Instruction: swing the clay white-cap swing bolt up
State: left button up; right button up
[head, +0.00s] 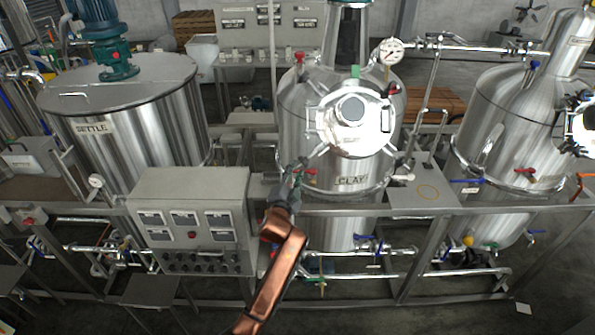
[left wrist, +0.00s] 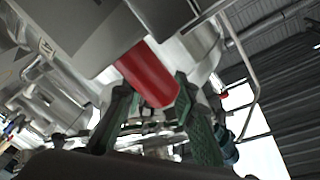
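The steel CLAY tank (head: 300,105) stands in the middle, with a round door (head: 350,125) facing me. A white-capped swing bolt (head: 403,177) hangs out at the door's lower right. My left gripper (head: 297,174) is at the door's lower left, away from the white cap and beside a red cap (head: 311,171). In the left wrist view, a red cylinder (left wrist: 147,74) shows its end between the two green, spread fingertips (left wrist: 152,84). I cannot tell whether they touch it. My right gripper is not in view.
Other caps around the door are red (head: 299,57), green (head: 355,71) and red (head: 393,88). A control box (head: 190,215) stands left of my arm. The SETTLE tank (head: 130,130) is at the left, another steel tank (head: 500,120) at the right. A frame rail (head: 450,209) runs below.

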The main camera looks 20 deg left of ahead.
pick_arm(q)
jog(key=shift+w, duration=0.1)
jog(key=shift+c, duration=1.2)
grip_shut()
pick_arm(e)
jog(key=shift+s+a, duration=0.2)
pick_arm(q)
jog(key=shift+d, duration=0.1)
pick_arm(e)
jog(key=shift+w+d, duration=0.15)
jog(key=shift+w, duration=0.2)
